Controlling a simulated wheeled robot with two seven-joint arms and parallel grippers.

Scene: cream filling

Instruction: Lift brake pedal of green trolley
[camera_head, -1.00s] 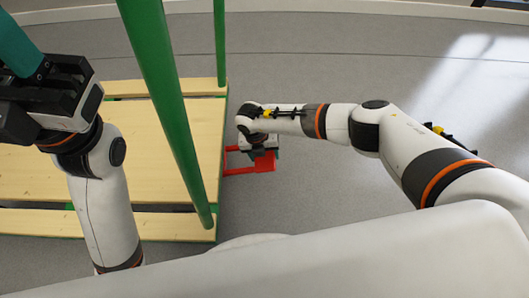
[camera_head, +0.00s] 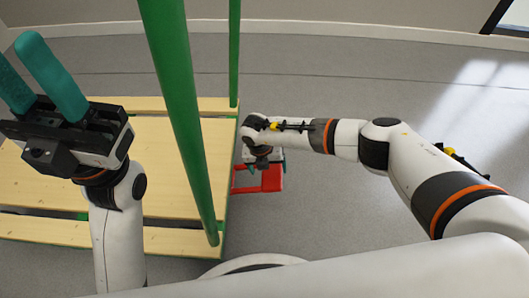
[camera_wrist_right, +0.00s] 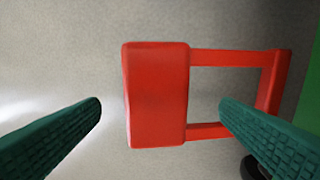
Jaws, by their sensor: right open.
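The green trolley has a wooden deck (camera_head: 60,170) and green posts (camera_head: 182,110), at the left of the head view. Its red brake pedal (camera_head: 268,181) sticks out from the deck's right side, low above the floor. In the right wrist view the pedal (camera_wrist_right: 157,95) is a red plate on a red frame. My right gripper (camera_wrist_right: 161,104) is open, with one green finger on each side of the plate and no visible grip on it. In the head view this gripper (camera_head: 264,160) is over the pedal, partly hidden by its wrist. My left gripper (camera_head: 18,58) is open and empty above the deck.
Grey floor (camera_head: 330,220) is free to the right of the trolley. A near green post stands between my two arms. A dark round part (camera_wrist_right: 252,168) shows beside the pedal frame. A wall (camera_head: 330,20) runs along the back.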

